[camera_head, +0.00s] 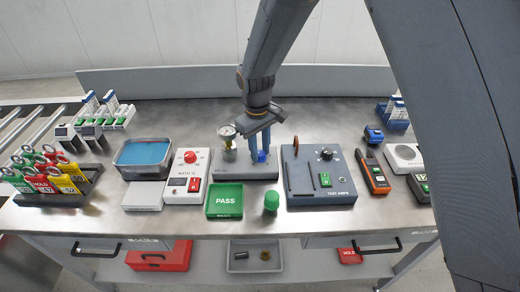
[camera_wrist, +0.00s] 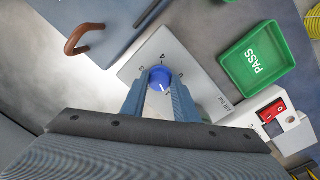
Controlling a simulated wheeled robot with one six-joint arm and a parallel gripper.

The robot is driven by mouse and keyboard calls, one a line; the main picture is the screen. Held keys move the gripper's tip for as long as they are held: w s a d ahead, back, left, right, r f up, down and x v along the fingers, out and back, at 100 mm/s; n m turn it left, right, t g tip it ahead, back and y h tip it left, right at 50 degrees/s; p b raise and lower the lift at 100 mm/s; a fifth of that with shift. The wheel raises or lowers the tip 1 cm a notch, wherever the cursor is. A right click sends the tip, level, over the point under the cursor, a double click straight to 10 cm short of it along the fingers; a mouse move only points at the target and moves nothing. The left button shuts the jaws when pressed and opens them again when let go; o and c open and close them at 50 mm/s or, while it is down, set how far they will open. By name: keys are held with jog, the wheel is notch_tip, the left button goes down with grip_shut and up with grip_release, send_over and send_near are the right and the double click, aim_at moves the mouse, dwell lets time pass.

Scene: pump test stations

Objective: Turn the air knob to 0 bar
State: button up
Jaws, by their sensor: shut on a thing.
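The blue air knob (camera_head: 262,157) sits on the grey air station (camera_head: 262,174) near the middle of the table. In the wrist view the knob (camera_wrist: 160,76) is round, with a small white mark on its lower side and scale marks around it, too small to read surely. My gripper (camera_head: 260,150) points down over the station. In the wrist view its two blue-grey fingers (camera_wrist: 160,92) are shut on the knob, one on each side. A round pressure gauge (camera_head: 227,132) stands at the station's left; its reading is too small to tell.
A green PASS tray (camera_head: 225,201) and a green cylinder (camera_head: 271,202) stand in front of the station. A white unit with a red knob (camera_head: 190,157) is at left. The grey test block (camera_head: 330,185) with an upright brown handle (camera_head: 296,147) is close at right.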

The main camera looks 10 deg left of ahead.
aim_at(261, 154)
jog(key=shift+n, duration=0.4)
jog(key=n, duration=0.6)
jog(key=shift+b, duration=0.35)
jog(key=n+b, duration=0.1)
jog(key=n, duration=0.5)
jog(key=shift+w+r+n+y, duration=0.1)
jog(key=shift+n+y, duration=0.2)
jog(key=shift+n, duration=0.1)
jog(key=o, duration=1.1)
jog(key=shift+c, duration=0.2)
jog(key=shift+s+d+r+b, duration=0.15)
jog(key=shift+r+b, duration=0.35)
jog(key=shift+r, duration=1.45)
jog(key=shift+s+r+b, duration=0.1)
jog(key=shift+r+b, duration=0.4)
jog(key=shift+r, duration=1.4)
